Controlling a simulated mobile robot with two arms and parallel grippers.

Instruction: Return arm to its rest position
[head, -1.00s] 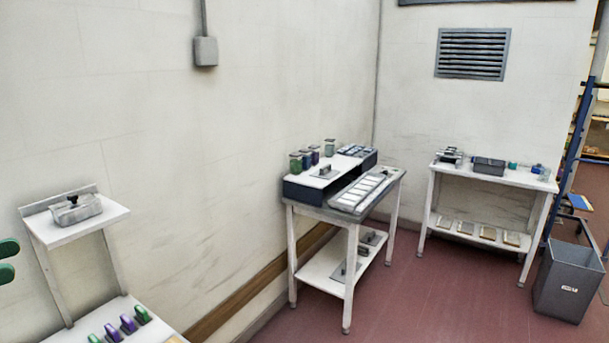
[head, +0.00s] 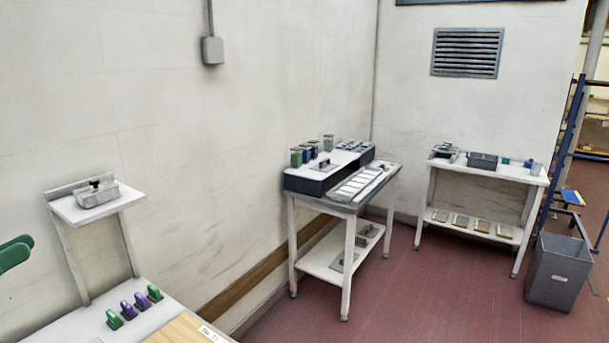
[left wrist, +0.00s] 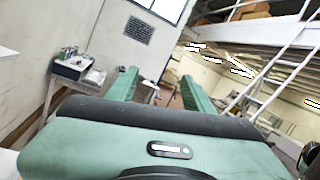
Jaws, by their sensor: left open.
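My left gripper (head: 14,252) shows at the left edge of the head view as green fingertips, in the air left of the small wall shelf and touching nothing there. In the left wrist view, the two green fingers of the left gripper (left wrist: 158,92) stand well apart with nothing between them. The rest of the left arm is outside the head view. My right gripper is in neither view.
A small shelf (head: 68,211) holds a grey lidded box (head: 97,196). Below it, a white bench (head: 85,324) carries green and purple pieces and a wooden board (head: 184,331). Two tables and a grey bin (head: 556,272) stand beyond. Red floor between is clear.

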